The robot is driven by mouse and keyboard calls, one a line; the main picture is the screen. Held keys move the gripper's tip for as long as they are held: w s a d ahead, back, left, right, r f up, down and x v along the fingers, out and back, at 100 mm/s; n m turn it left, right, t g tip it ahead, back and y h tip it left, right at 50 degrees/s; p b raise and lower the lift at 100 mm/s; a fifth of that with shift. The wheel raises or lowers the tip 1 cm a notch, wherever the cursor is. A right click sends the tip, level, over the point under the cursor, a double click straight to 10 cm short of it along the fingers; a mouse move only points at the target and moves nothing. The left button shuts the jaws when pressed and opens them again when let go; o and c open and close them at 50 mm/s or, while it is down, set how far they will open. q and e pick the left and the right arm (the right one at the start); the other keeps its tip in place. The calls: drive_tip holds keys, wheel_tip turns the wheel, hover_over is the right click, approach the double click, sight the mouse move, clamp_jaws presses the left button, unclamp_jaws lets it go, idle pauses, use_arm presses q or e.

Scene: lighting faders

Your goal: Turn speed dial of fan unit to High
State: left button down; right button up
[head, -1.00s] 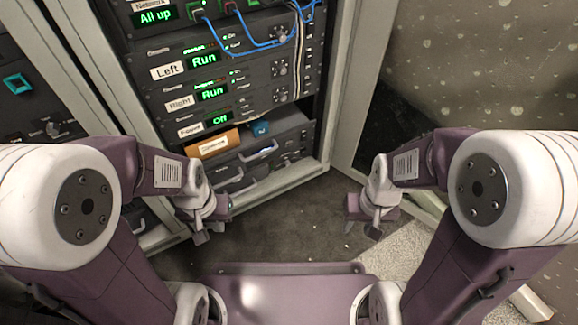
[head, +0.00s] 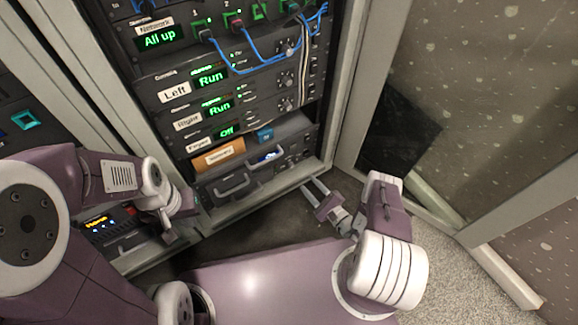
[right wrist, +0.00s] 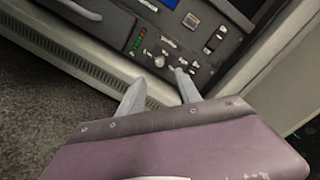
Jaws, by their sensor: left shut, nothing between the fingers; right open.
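My right gripper (head: 315,188) is open, low in front of the rack's foot in the head view. Its two fingers also show in the right wrist view (right wrist: 158,88), pointing at a dark panel (right wrist: 175,35). That panel carries a small round knob (right wrist: 159,62), a column of coloured lights (right wrist: 138,40) and switches (right wrist: 213,40). It seems to be the lowest rack unit (head: 293,157) in the head view. No fan label or High mark is readable. The fingertips appear apart from the knob. My left gripper (head: 178,224) is shut and empty at the rack's lower left.
An open door (head: 525,205) stands at the right. Dark floor (head: 255,233) lies before the rack.

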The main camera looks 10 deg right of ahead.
sight(293, 167)
drive_tip(key=b+x, duration=0.3)
drive_tip(key=x, duration=0.2)
drive_tip(key=b+x, duration=0.2)
drive_tip(key=x, duration=0.1)
drive_tip(key=shift+f+b, duration=0.35)
drive_tip(key=shift+w+a+r, duration=0.15)
drive_tip(key=shift+w+r, duration=0.05)
drive_tip(key=shift+w, duration=0.25)
clamp_jaws()
